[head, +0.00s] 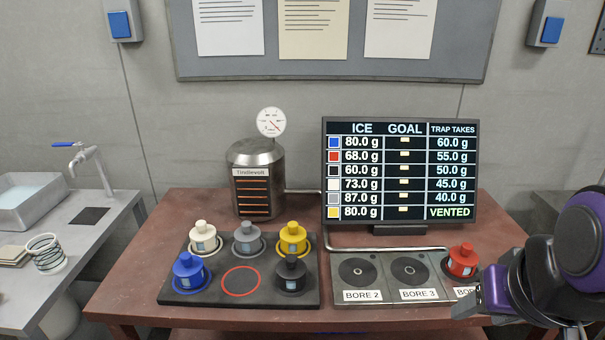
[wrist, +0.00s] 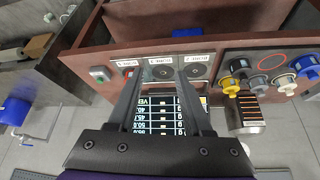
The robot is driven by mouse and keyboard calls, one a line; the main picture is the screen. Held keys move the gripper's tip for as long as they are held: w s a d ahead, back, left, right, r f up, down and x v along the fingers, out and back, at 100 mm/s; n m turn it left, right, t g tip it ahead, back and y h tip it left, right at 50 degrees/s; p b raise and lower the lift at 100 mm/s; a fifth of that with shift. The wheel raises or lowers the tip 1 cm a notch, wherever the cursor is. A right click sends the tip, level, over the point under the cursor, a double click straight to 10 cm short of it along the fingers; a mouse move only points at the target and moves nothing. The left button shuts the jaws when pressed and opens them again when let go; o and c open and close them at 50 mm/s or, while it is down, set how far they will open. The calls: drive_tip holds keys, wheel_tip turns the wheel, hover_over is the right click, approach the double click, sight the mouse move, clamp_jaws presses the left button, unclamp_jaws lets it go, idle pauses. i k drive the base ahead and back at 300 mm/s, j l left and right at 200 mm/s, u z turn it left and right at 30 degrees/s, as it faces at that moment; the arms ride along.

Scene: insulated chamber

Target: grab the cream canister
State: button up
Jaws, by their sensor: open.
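The cream canister (head: 204,238) stands upright in the back left place of a dark tray (head: 240,299) on the red-brown table. It also shows in the wrist view (wrist: 285,83), near the right edge between the grey and blue canisters. My gripper (head: 472,300) is at the right end of the table, in front of the red canister and far from the cream one. In the wrist view its two fingers (wrist: 160,76) are spread, with nothing between them but the table and screen beyond.
The tray also holds blue (head: 190,273), grey (head: 248,238), yellow (head: 293,238) and black (head: 291,273) canisters, and a bare red-ringed place (head: 240,281). A metal vessel (head: 257,181) and a screen (head: 400,172) stand behind.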

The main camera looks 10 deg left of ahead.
sight(203, 237)
drive_tip(key=k+u, duration=0.15)
drive_tip(key=u, duration=1.15)
drive_tip(key=j, duration=0.3)
drive_tip(key=i+z, duration=0.05)
